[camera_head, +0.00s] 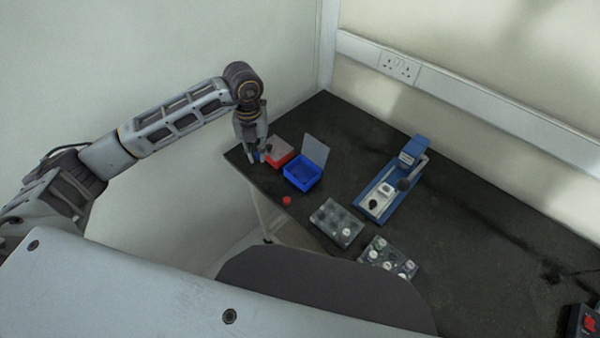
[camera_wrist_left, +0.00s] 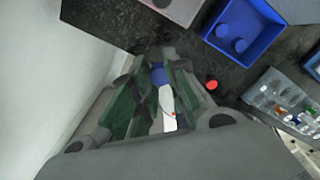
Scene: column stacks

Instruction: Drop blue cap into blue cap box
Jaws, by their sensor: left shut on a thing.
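A blue cap (camera_wrist_left: 158,75) is between the fingers of my left gripper (camera_wrist_left: 160,82), near the tips. In the head view my left gripper (camera_head: 257,158) points down over the table's left corner, beside the red box (camera_head: 278,153) and to the left of the blue cap box (camera_head: 301,181). The blue cap box is open, with its clear lid (camera_head: 316,149) raised. My right gripper is not in view.
A loose red cap (camera_head: 287,201) lies in front of the blue box. Two clear trays, one (camera_head: 337,223) behind the other (camera_head: 388,258), hold small vials. A blue press-like device (camera_head: 393,187) stands to the right. The dark table's (camera_head: 470,220) right part is mostly clear.

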